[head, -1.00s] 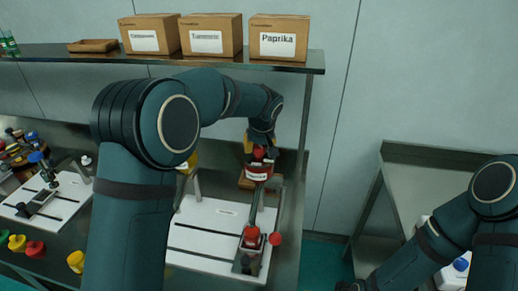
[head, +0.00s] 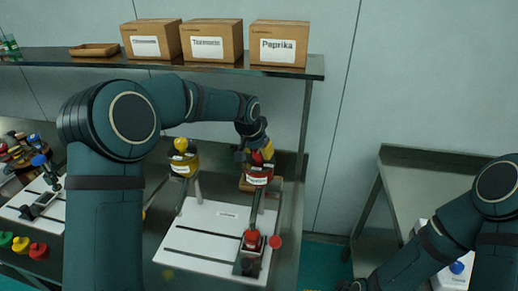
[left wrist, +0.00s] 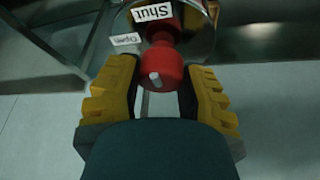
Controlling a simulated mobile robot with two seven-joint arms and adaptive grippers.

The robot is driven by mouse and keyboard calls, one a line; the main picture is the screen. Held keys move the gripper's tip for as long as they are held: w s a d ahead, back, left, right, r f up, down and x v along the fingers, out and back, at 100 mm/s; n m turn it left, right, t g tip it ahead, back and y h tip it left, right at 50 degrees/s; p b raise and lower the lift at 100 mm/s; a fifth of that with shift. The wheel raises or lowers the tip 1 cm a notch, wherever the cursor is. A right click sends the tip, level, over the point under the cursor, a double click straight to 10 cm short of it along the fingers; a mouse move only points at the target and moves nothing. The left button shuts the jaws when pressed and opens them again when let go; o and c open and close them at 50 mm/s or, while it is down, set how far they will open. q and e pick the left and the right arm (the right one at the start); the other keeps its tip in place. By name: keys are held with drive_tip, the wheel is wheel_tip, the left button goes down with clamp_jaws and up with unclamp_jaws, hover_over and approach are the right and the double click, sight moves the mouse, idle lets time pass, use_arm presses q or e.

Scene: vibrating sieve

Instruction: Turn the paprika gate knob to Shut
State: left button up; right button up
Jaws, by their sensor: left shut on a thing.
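The red paprika gate knob (left wrist: 162,66) shows in the left wrist view, below a metal body (left wrist: 196,32). My left gripper (left wrist: 162,80) is shut on the knob, one yellow finger on each side. In the head view my left gripper (head: 261,154) is at the top of the red-banded paprika hopper (head: 258,174), partly hiding it. The end of my right arm is dark and cut off at the bottom edge.
A yellow-topped hopper (head: 181,160) stands just to the left. A white board (head: 205,222) lies below, with a red-topped device (head: 252,240) at its right end. A shelf (head: 160,60) above holds cartons, including one marked Paprika (head: 279,44).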

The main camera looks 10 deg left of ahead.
use_arm(q)
drive_tip(key=shift+f, duration=0.1)
idle(0.3)
drive_tip(key=o, duration=1.2)
drive_tip(key=v, duration=1.2)
drive_tip(key=shift+a, duration=0.1)
